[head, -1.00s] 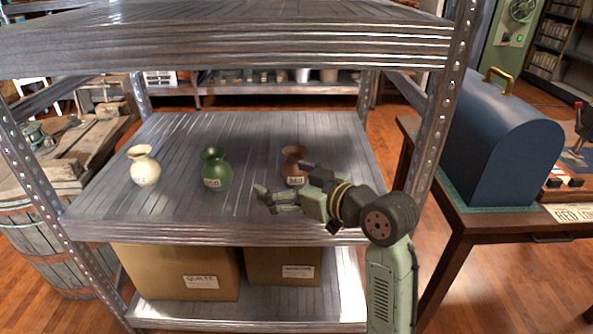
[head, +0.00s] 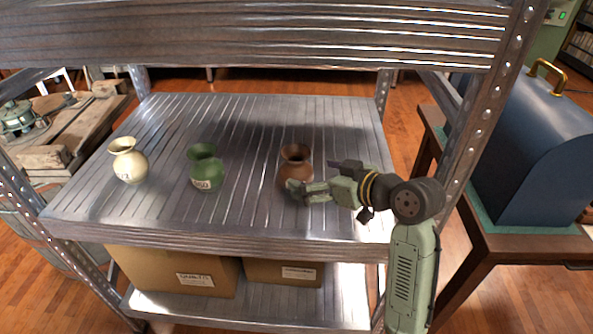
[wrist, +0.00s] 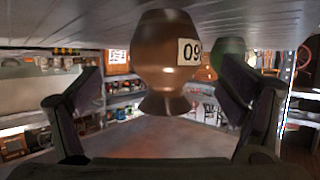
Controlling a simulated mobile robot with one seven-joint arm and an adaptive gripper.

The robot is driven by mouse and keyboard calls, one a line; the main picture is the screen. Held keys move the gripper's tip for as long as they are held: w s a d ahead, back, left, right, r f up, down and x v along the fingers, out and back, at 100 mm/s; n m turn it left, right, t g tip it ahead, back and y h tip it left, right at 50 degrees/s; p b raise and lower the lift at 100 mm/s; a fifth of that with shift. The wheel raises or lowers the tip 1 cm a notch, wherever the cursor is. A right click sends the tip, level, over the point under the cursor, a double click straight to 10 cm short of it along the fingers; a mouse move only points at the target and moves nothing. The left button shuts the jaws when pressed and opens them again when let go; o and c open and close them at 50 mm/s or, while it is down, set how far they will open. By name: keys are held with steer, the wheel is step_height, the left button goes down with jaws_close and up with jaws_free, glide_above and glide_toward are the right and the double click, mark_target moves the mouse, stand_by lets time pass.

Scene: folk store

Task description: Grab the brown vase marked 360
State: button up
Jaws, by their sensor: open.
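The brown vase (head: 296,158) stands upright on the middle metal shelf (head: 240,125), at the right of a row of three vases. My gripper (head: 312,177) is open at its front right, and the near finger overlaps its lower part in the head view. In the wrist view, which is upside down, the brown vase (wrist: 165,50) hangs centred between my spread fingers (wrist: 160,75), with gaps on both sides. Part of its white label shows there, inverted; its right end is cut off by the curve. I cannot see any contact.
A green vase (head: 205,168) labelled 350 or similar and a cream vase (head: 130,162) stand to the left. A metal upper shelf (head: 250,40) lies overhead and a post (head: 485,125) rises at the right. Boxes (head: 170,272) sit below. The shelf behind the vases is clear.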

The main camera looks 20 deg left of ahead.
mark_target(306, 174)
steer(key=x, duration=0.1)
steer(key=p+x, duration=0.1)
steer(key=x, duration=0.3)
steer(key=shift+s+a+r+p, duration=0.2)
steer(key=shift+s+r+p, duration=0.05)
steer(key=shift+s+p, duration=0.05)
steer(key=shift+w+a+f, duration=0.25)
steer(key=shift+a+f, duration=0.05)
steer(key=shift+a, duration=0.1)
steer(key=shift+c, duration=0.6)
steer(key=c, duration=1.3)
